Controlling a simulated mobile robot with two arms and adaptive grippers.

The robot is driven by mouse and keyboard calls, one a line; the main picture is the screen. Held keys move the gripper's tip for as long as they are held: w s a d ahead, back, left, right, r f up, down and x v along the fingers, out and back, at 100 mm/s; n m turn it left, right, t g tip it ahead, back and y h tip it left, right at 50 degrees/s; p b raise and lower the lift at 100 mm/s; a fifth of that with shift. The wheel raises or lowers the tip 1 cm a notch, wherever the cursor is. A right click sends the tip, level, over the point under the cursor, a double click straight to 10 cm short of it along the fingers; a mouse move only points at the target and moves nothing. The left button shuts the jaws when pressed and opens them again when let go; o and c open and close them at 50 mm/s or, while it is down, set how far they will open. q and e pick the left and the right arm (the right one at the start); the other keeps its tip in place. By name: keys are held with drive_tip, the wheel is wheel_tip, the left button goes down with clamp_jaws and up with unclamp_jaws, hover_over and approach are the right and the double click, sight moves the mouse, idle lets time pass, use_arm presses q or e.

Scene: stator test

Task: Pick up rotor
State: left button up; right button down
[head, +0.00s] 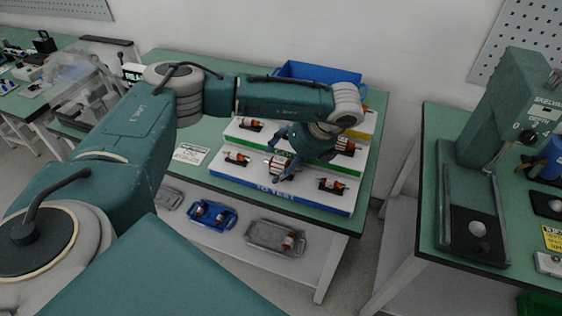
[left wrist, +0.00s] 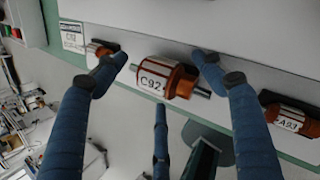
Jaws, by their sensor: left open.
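A rotor marked C92 (left wrist: 168,79), with orange-brown windings, a pale labelled core and a metal shaft, lies on the front tier in the left wrist view. In the head view this rotor (head: 277,168) is partly hidden by my left gripper (head: 281,153). The left gripper is open, its blue fingers spread around the rotor; I cannot tell if they touch it. A rotor marked A93 (left wrist: 291,117) lies to its right, also in the head view (head: 331,185). Another rotor (left wrist: 100,52) lies to its left, also in the head view (head: 237,158). My right gripper is not in view.
The stepped rack has a blue "TO TEST" front (head: 310,200) and more rotors (head: 250,124) on higher tiers. A blue bin (head: 318,73) stands behind. Trays (head: 268,236) with rotors sit on the lower shelf. A press (head: 500,140) stands on the right table.

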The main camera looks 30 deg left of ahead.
sight(283, 160)
use_arm(q)
drive_tip(key=shift+a+f, duration=0.2)
drive_tip(key=shift+f, duration=0.1)
drive_tip(key=shift+c, duration=0.7)
clamp_jaws()
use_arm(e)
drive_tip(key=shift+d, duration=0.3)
use_arm(q)
drive_tip(key=shift+r, duration=0.1)
